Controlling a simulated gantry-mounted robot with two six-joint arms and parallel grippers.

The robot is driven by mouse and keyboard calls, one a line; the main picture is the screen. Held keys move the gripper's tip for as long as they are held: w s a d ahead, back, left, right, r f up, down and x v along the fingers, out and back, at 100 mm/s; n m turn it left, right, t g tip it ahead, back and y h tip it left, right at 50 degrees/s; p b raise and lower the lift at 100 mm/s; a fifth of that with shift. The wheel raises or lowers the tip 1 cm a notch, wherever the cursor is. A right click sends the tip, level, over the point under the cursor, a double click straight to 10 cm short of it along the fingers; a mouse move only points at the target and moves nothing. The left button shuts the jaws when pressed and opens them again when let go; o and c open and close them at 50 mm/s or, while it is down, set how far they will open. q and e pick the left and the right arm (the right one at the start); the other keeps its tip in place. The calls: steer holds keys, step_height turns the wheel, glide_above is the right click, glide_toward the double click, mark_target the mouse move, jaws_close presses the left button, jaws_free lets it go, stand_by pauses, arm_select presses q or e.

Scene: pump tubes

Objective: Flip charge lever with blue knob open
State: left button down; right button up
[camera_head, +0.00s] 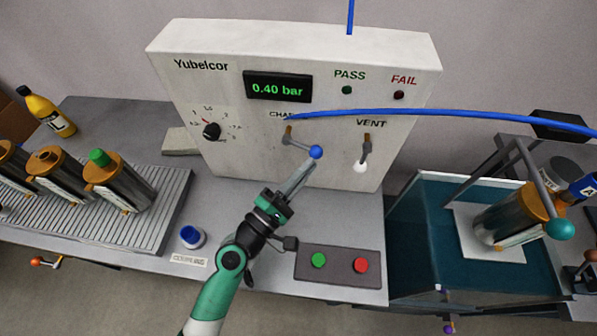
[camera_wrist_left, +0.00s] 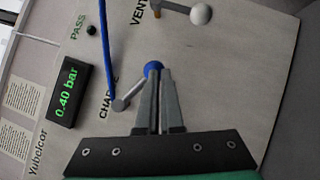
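The charge lever (camera_head: 299,142) sits on the front of the white Yubelcor panel, below the partly covered CHARGE label. Its grey arm slants right and slightly down to a blue knob (camera_head: 316,152). My left gripper (camera_head: 311,168) comes up from below with its fingertips at the knob. In the left wrist view the fingers (camera_wrist_left: 158,78) are close together, with the blue knob (camera_wrist_left: 153,67) just past their tips. They look shut with the knob not between them; whether they touch it is hard to tell. My right gripper is not in view.
The vent lever with a white knob (camera_head: 360,167) hangs to the right. A blue hose (camera_head: 450,113) runs rightward from above the charge lever. A button box (camera_head: 338,265) lies below on the table. A teal-walled bin (camera_head: 425,232) holding a cylinder stands at right.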

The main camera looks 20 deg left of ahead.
arm_select(q)
steer(key=shift+w+d+r+n+t, duration=0.1)
steer(key=shift+d+r+n+t, duration=0.2)
steer(key=shift+d+r+n, duration=0.2)
steer(key=shift+f, duration=0.1)
steer(key=shift+a, duration=0.1)
steer(key=b+v, duration=0.1)
steer(key=v, duration=1)
steer(key=shift+s+b, duration=0.3)
steer(key=shift+s, duration=0.05)
